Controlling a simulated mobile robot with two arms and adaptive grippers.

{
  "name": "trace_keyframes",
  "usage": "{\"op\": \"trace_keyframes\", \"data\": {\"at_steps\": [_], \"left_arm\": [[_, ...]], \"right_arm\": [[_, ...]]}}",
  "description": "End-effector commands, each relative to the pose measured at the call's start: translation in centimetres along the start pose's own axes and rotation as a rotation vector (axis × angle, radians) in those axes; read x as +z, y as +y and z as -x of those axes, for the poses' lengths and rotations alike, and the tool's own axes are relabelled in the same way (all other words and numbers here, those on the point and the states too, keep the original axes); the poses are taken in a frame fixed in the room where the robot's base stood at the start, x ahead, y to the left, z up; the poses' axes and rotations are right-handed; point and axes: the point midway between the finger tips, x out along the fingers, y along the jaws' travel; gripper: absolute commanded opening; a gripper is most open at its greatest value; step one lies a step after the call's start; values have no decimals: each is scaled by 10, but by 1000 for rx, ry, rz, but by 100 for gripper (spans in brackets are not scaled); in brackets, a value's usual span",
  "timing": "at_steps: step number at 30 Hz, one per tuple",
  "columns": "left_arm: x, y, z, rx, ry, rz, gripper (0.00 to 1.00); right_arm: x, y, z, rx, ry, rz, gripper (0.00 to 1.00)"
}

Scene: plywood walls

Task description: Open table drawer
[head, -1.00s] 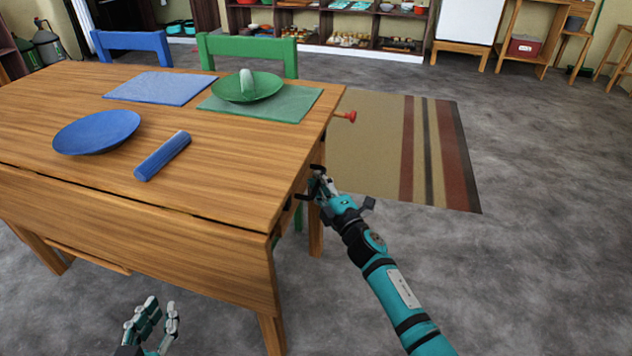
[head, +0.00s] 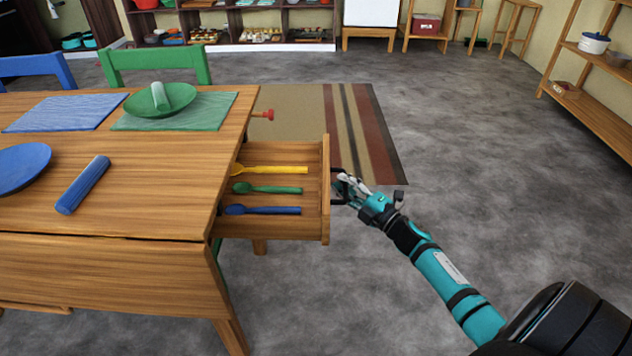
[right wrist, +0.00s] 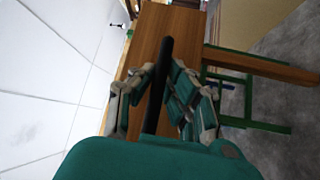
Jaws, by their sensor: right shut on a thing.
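The wooden table (head: 110,262) stands at the left in the head view. Its drawer (head: 326,186) sticks out from the table's right end, pulled open. Inside lie a yellow spoon (head: 270,171), a green spoon (head: 268,189) and a blue spoon (head: 262,210). My right gripper (head: 343,186) is at the drawer's front, shut on the dark drawer handle (head: 334,196). In the right wrist view the black handle bar (right wrist: 160,85) runs between the fingers (right wrist: 160,95), with the wooden drawer front (right wrist: 150,35) behind it. My left gripper is out of view.
The tabletop holds a blue plate (head: 22,166), a rolled blue napkin (head: 83,184), and a green plate (head: 160,99) on a green mat (head: 210,112). A red knob (head: 265,114) sticks out beyond the table's end. Grey floor (head: 480,200) is clear at right; a striped rug (head: 300,112) lies behind.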

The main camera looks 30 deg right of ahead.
Motion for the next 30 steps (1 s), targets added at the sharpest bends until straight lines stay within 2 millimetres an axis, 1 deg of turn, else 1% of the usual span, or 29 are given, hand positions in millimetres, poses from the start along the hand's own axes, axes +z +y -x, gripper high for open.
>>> {"op": "trace_keyframes", "data": {"at_steps": [1,4,10,15,26,27,30], "left_arm": [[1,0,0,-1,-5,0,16],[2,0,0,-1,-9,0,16],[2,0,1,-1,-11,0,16],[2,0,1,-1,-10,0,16],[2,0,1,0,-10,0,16],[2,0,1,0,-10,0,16],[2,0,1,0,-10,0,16]], "right_arm": [[7,4,7,2,2,6,0],[20,8,19,3,2,6,0],[35,13,34,5,3,5,0],[41,14,40,5,2,5,0],[44,15,41,5,-2,4,0],[44,15,42,5,-2,4,12],[44,14,42,4,-3,4,25]]}}
